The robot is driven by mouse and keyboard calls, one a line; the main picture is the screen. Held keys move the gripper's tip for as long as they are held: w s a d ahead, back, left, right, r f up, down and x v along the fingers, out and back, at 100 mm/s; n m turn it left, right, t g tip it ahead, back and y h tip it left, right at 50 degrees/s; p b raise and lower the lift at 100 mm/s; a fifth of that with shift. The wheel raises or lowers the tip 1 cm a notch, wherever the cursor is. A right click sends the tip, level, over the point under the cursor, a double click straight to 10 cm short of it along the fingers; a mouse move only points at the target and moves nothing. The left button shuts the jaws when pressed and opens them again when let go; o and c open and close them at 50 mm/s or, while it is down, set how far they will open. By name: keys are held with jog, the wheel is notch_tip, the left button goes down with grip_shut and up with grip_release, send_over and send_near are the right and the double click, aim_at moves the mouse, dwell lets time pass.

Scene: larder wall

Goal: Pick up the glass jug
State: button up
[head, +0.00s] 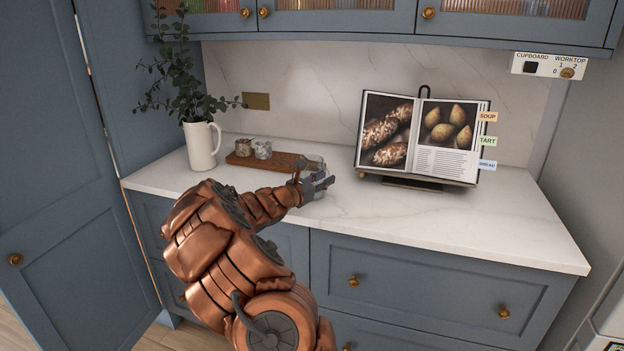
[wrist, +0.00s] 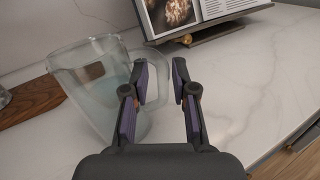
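The clear glass jug (wrist: 78,88) stands upright on the worktop at the left of the wrist view, with its handle toward my gripper. My gripper (wrist: 162,78) is open, its two dark fingers with purple pads apart. The jug's handle curves behind the left finger and shows in the gap between the fingers. I cannot tell whether a pad touches it. In the head view my gripper (head: 323,184) is over the worktop and hides most of the jug; only a bit of its glass (head: 314,160) shows behind the fingers.
A wooden board (head: 284,160) with two small jars (head: 255,149) lies behind the jug. A white pitcher (head: 200,146) with leafy stems stands at the left. An open cookbook (head: 420,133) on a stand is at the back right. The front right of the worktop (head: 480,222) is clear.

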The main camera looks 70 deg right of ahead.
jog(key=shift+s+d, duration=0.1)
jog(key=shift+d, duration=0.2)
grip_shut()
dwell(0.5)
